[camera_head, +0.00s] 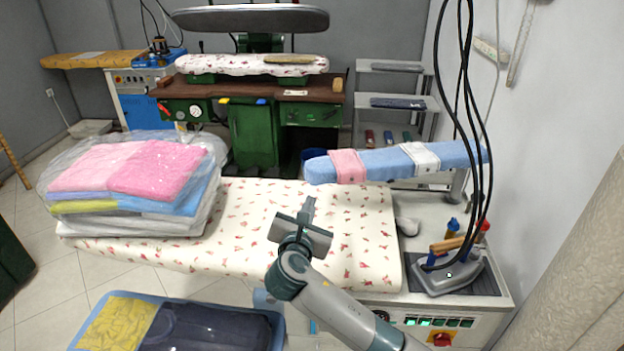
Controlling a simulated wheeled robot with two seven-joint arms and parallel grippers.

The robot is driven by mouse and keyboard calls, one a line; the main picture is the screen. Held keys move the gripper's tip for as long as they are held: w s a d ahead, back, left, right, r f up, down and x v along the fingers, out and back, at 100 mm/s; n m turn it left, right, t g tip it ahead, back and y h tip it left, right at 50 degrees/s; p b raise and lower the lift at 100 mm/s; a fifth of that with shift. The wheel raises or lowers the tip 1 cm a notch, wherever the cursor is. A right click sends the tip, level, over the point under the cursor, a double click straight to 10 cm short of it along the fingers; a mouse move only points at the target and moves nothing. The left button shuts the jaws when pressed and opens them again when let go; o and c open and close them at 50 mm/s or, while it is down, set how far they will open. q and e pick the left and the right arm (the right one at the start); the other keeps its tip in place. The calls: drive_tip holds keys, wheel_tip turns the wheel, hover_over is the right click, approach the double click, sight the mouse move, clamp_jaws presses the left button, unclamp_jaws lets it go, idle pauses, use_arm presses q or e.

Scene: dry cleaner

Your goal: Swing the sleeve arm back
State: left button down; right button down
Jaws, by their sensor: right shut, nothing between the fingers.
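The sleeve arm (384,161) is a long, narrow padded board in blue cloth. It lies across the back right of the ironing table (240,240), raised above the floral cover. A pink cloth (347,167) and a white cloth (420,157) are wrapped around it. Its rounded free end points left; its right end is behind the hanging cables. My right gripper (305,212) is shut and empty over the floral cover, in front of and below the sleeve arm's left end, apart from it in the picture. My left gripper is not in view.
An iron (447,275) rests on a dark pad at the right, with black cables (468,110) hanging above it. Bagged folded laundry (135,185) covers the table's left end. A blue bin (100,305) of clothes stands in front. The middle of the floral cover is clear.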

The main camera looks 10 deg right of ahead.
sight(315, 174)
drive_tip(key=a+r+n, duration=0.1)
drive_tip(key=a+n+h, duration=0.1)
drive_tip(key=shift+s+a+r+n+g, duration=0.3)
drive_tip(key=shift+s+r+n+g, duration=0.05)
drive_tip(key=shift+n+g, duration=0.05)
drive_tip(key=p+x, duration=0.4)
drive_tip(key=x, duration=1)
drive_tip(key=shift+d, duration=0.1)
idle(0.3)
